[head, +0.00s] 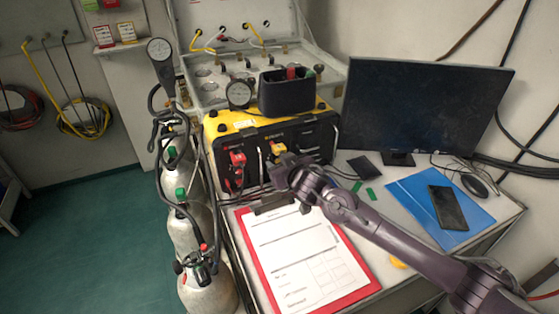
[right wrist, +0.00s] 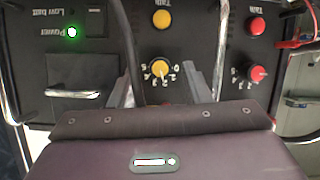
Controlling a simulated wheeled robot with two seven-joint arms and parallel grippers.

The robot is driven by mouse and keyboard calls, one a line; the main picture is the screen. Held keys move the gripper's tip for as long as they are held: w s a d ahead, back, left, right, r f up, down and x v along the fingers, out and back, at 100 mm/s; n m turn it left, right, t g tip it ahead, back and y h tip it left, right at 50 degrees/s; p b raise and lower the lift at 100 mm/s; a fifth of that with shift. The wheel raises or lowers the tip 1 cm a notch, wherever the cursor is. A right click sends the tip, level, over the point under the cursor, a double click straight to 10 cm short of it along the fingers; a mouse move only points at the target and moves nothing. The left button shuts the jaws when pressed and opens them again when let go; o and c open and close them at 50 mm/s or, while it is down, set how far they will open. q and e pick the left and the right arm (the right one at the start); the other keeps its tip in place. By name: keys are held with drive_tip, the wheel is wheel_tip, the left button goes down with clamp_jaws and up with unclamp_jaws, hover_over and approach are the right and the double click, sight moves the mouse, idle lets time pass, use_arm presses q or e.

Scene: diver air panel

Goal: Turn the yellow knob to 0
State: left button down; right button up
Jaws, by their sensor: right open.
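The yellow knob (right wrist: 161,68) is on the dark front panel of the yellow air panel box (head: 226,124), with small white numerals around it. The right wrist view shows the panel upside down. A pale mark shows on the knob, but I cannot tell which numeral it points at. My right gripper (right wrist: 157,84) is open, with one finger on each side of the knob in that view; whether they touch it I cannot tell. In the head view my right gripper (head: 281,172) is in front of the panel. My left gripper is not in view.
A red knob (right wrist: 256,73) is beside the yellow one, and a green power light (right wrist: 72,32) is lit. Cables hang before the panel. A red clipboard (head: 360,285) lies in front of the box, gas cylinders (head: 200,218) stand left, and a monitor (head: 425,108) stands right.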

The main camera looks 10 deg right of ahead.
drive_tip(key=shift+w+f, duration=0.1)
drive_tip(key=shift+w, duration=0.2)
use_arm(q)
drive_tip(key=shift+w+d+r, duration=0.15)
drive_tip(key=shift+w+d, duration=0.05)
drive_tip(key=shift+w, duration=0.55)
use_arm(e)
drive_tip(key=shift+c, duration=0.2)
clamp_jaws()
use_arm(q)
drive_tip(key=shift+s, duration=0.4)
use_arm(e)
drive_tip(key=shift+a, duration=0.1)
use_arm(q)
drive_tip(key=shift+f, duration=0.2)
